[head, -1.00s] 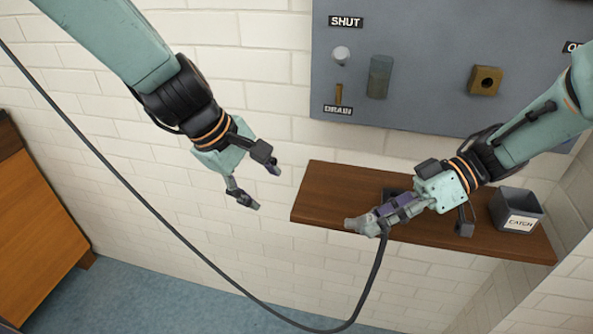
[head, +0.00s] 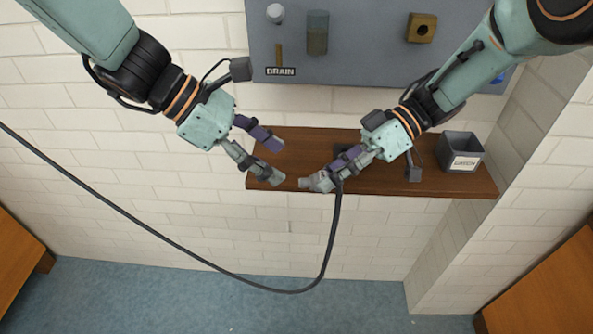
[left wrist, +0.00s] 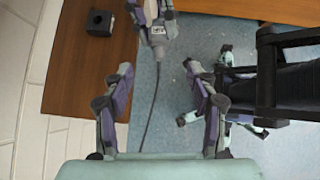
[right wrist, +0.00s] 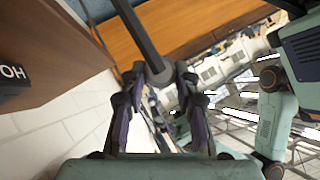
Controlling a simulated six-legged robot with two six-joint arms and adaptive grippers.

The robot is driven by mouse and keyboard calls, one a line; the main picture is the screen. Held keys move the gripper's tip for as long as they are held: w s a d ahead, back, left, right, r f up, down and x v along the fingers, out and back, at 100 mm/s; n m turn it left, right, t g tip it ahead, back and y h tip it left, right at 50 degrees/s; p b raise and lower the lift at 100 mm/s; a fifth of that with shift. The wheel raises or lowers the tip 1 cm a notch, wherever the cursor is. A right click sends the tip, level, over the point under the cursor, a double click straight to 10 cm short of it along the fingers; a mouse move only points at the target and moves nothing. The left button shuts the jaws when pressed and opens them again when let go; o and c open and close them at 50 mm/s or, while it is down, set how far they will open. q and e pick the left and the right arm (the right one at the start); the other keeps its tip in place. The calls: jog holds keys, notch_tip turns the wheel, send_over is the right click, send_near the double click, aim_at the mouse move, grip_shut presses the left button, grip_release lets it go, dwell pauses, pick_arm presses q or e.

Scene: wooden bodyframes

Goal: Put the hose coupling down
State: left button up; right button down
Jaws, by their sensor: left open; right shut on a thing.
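My right gripper (head: 328,178) is shut on the grey hose coupling (head: 308,184), in front of the wooden shelf (head: 435,184) in the head view. A black hose (head: 331,235) hangs from the coupling and sweeps away to the left. The left wrist view shows the coupling (left wrist: 157,42) with a small pale label, just beyond my left fingertips. In the right wrist view the hose (right wrist: 140,28) runs up from between my fingers. My left gripper (head: 276,160) is open and empty, its fingertips left of the coupling and apart from it.
A black block with a round opening (left wrist: 99,22) sits on the shelf, partly hidden behind my right gripper in the head view. A grey labelled bin (head: 460,152) stands at the shelf's right. A grey panel (head: 360,65) with a DRAIN label is above.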

aim_at(305, 180)
pick_arm(q)
jog(key=x, duration=0.6)
jog(key=shift+s, duration=0.1)
jog(key=shift+d+f, duration=0.45)
jog(key=shift+c, duration=0.2)
pick_arm(e)
jog(key=shift+s, duration=0.1)
pick_arm(q)
jog(key=c, duration=0.6)
grip_shut()
pick_arm(e)
jog(key=c, duration=0.9)
grip_release()
